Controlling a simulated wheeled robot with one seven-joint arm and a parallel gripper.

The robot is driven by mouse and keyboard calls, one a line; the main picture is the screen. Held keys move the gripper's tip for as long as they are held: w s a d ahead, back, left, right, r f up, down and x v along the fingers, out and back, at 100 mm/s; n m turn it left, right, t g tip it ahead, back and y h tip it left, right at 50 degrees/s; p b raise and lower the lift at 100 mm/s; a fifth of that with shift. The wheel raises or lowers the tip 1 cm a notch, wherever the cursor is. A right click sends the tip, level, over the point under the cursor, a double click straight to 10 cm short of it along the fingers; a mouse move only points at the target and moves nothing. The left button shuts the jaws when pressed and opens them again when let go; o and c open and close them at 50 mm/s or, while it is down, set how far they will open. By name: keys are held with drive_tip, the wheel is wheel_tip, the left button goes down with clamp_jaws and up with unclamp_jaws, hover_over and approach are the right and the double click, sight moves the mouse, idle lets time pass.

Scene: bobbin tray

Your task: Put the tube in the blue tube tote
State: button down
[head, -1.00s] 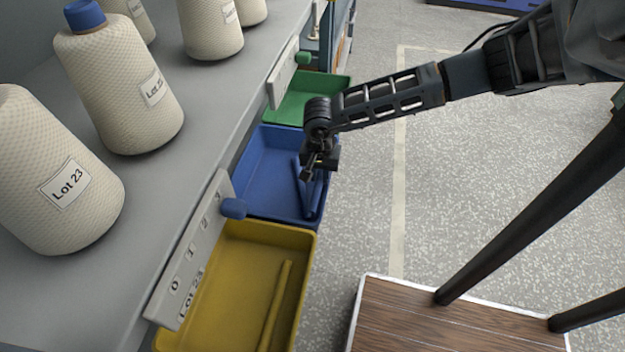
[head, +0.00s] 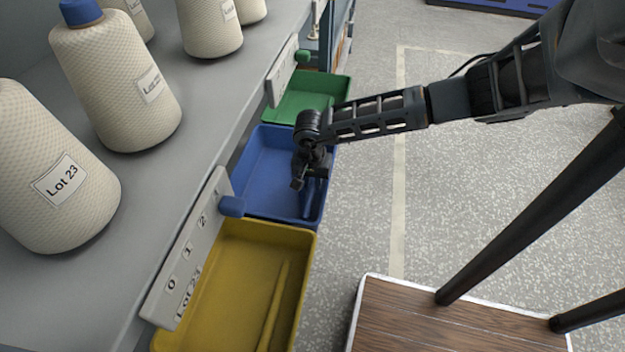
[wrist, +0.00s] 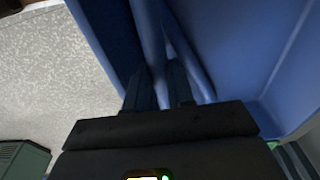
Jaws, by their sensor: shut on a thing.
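The blue tube tote (head: 259,157) hangs beside the bench, between a green tote and a yellow tote. My gripper (head: 298,183) is over the right part of the blue tote, low and near its right wall. In the wrist view my gripper (wrist: 160,88) is shut on a blue tube (wrist: 150,45), which runs up the picture from between the fingers. A second blue tube (wrist: 197,75) lies slanted just right of it, inside the tote. In the head view my gripper partly hides the tubes, and I cannot tell whether the held one touches the tote floor.
The yellow tote (head: 235,250) in front holds a yellow tube (head: 273,305). The green tote (head: 325,88) is behind. Large yarn cones (head: 125,90) stand on the grey bench at left. A wood-topped surface (head: 440,320) is at lower right.

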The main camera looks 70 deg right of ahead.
sight(312, 186)
drive_tip(key=shift+f, duration=0.4)
drive_tip(key=c, duration=1)
unclamp_jaws()
drive_tip(key=r, duration=0.4)
drive_tip(key=a+r+p, duration=0.1)
drive_tip(key=r, duration=0.8)
drive_tip(key=shift+a+r+p, duration=0.1)
drive_tip(key=shift+a+p, duration=0.05)
drive_tip(key=shift+p, duration=0.25)
